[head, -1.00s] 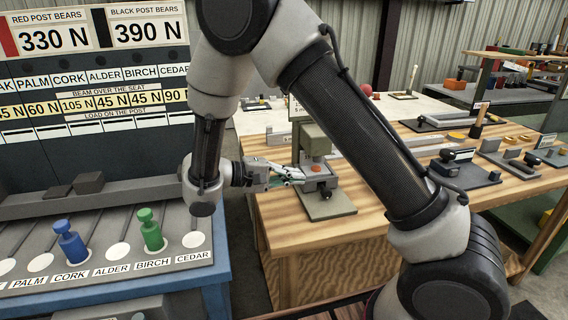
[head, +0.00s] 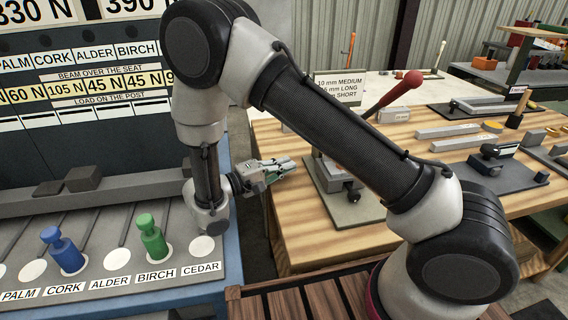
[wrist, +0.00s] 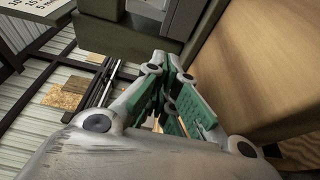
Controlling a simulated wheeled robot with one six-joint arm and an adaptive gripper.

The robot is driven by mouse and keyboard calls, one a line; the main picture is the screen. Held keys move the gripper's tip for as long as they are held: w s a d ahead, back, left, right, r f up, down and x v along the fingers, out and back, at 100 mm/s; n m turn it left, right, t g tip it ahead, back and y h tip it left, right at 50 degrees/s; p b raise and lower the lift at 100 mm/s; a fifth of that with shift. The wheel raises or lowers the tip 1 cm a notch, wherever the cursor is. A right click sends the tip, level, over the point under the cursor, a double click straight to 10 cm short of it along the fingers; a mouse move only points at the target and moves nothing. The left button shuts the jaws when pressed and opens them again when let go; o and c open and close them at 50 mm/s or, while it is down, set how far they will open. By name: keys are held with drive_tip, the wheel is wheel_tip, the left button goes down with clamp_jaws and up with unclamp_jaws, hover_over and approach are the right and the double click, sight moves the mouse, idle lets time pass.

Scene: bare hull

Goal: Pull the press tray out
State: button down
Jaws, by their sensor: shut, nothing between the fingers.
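The press stands on a grey base plate (head: 345,212) near the left end of the wooden table. My forearm hides most of its upper body in the head view. The press tray (head: 334,182) is a grey block low on the press, with a dark knob (head: 351,188) at its front. I cannot tell how far out it sits. My gripper (head: 292,163) is shut and empty, left of the tray and apart from it. In the wrist view, my shut fingers (wrist: 172,62) with green pads point toward the grey-green press body (wrist: 142,46) at the top.
A red-handled lever (head: 398,90) rises behind my forearm, beside a printed sign (head: 337,86). Grey bars and fixtures (head: 492,158) lie on the table to the right. At left, a blue bench (head: 232,268) holds blue and green posts. A gap separates bench and table.

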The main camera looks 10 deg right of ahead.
drive_tip(key=x, duration=0.7)
drive_tip(key=shift+s, duration=0.1)
